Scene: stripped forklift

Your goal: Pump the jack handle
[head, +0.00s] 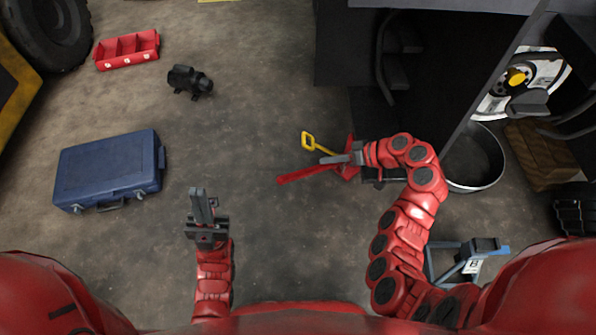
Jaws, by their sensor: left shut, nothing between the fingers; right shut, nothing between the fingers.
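A red jack (347,172) is on the concrete floor near the centre of the head view, partly hidden by my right gripper and forearm. Its long red handle (300,176) reaches out to the left. My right gripper (323,161) is shut and empty, and its fingers point left, just above the handle in the picture. I cannot tell whether they touch the handle. My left gripper (199,192) is shut and empty over bare floor, well left of the handle, with its fingers pointing away from me.
A yellow handle (309,141) sticks out beside the jack. The dark forklift body (450,60) fills the upper right. A round metal bin (474,160) stands right of my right arm. A blue case (108,170), black motor-like part (188,80) and red tray (127,52) lie left.

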